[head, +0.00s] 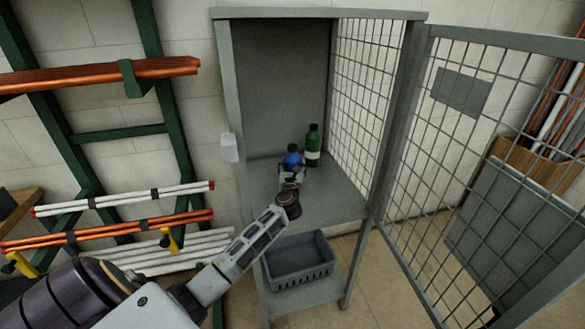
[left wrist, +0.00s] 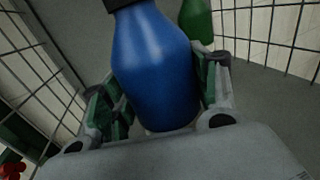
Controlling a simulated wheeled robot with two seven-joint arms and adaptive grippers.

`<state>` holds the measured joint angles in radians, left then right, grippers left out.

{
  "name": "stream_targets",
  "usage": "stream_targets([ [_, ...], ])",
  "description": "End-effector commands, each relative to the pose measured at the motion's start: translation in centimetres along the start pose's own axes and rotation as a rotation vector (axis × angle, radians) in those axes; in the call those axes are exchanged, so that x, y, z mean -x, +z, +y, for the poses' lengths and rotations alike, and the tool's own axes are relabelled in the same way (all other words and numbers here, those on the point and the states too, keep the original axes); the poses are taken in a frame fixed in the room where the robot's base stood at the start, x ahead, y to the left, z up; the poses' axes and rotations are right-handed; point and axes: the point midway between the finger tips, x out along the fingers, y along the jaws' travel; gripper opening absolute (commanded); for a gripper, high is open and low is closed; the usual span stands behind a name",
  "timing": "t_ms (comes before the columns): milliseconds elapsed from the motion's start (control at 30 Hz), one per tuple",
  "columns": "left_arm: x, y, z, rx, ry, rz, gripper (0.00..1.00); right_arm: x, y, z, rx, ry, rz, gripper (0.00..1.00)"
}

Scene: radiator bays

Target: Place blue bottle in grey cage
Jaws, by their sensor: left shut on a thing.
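The blue bottle (head: 291,158) is inside the grey cage (head: 230,90), above its upper shelf, held by my left gripper (head: 290,174). In the left wrist view the blue bottle (left wrist: 155,65) fills the middle, with the fingers of my left gripper (left wrist: 160,105) on both sides of it. It looks a little tilted there. Its base is hidden in the head view, so I cannot tell whether it touches the shelf. The cage's mesh door (head: 470,150) stands open to the right. My right gripper is not in view.
A green bottle (head: 312,146) stands on the upper shelf, behind and right of the blue one; it also shows in the left wrist view (left wrist: 196,20). A grey basket (head: 298,262) sits on the lower shelf. Racks with copper pipes (head: 95,76) stand at left.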

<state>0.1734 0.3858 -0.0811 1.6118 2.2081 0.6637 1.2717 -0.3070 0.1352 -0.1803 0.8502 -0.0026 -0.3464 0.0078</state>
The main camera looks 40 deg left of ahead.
Motion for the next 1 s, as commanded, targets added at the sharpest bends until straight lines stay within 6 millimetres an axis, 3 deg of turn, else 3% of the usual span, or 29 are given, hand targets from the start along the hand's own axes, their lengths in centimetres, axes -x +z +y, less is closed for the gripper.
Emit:
stream_targets([
  [267, 0.0, 0.0, 0.0, 0.001, 0.000, -0.003, 0.19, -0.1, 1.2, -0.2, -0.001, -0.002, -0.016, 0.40],
  [300, 0.0, -0.2, 0.0, 0.000, 0.000, 0.000, 0.61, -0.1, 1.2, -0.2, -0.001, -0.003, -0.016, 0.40],
  [467, 0.0, -0.2, 0.0, 0.000, 0.000, 0.000, 0.81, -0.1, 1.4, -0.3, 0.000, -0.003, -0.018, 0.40],
  [1000, 0.2, 0.1, 0.0, 0.001, 0.000, 0.001, 0.81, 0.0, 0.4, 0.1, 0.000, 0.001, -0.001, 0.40],
])
